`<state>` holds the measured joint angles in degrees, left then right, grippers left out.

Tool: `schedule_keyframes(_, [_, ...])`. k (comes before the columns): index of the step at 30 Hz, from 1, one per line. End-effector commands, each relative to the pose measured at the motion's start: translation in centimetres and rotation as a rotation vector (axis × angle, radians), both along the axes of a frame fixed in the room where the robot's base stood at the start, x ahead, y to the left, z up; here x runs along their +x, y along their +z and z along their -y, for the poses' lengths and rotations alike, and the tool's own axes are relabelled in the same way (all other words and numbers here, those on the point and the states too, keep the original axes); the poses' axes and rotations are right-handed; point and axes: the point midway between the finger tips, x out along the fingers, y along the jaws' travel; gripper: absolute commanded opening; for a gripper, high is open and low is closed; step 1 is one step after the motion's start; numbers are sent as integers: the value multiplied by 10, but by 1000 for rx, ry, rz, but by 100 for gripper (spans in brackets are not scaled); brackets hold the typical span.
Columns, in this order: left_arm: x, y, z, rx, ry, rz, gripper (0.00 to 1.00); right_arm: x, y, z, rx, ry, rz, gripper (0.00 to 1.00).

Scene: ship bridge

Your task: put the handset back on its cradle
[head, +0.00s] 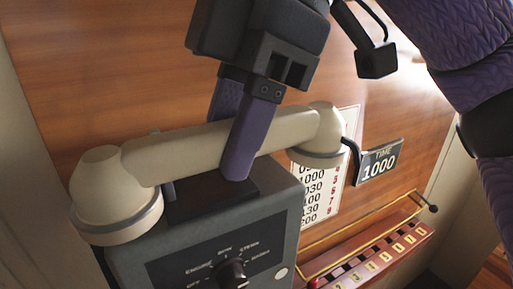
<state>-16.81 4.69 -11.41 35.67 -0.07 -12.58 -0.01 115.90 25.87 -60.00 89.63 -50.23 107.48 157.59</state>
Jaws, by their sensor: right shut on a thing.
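The cream handset (192,150) lies across the top of a grey box with a dial, its two round ends overhanging the left and right sides. My right gripper (236,165) comes down from above, its purple fingers shut around the middle of the handset's handle. The dark cradle (212,198) on top of the box is just under the handle and partly hidden by it and a finger. I cannot tell whether the handset touches the cradle. My left gripper is out of view.
The grey box (293,222) has a black selector knob (232,273) on its front. A red rack (375,258) with a brass rail stands at lower right.

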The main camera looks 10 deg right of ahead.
Motion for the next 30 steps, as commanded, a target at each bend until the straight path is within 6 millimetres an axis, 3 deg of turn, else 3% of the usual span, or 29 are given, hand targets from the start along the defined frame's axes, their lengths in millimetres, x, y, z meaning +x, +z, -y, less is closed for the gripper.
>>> schedule_keyframes(7, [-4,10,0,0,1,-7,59,10,5,-6,1,2,-3,0])
schedule_keyframes(23, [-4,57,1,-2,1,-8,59,73,1,-26,1,1,-2,0])
schedule_keyframes(26, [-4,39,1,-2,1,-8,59,75,-18,-26,2,1,0,0])
schedule_keyframes(30, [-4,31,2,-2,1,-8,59,74,-26,-26,2,1,0,0])
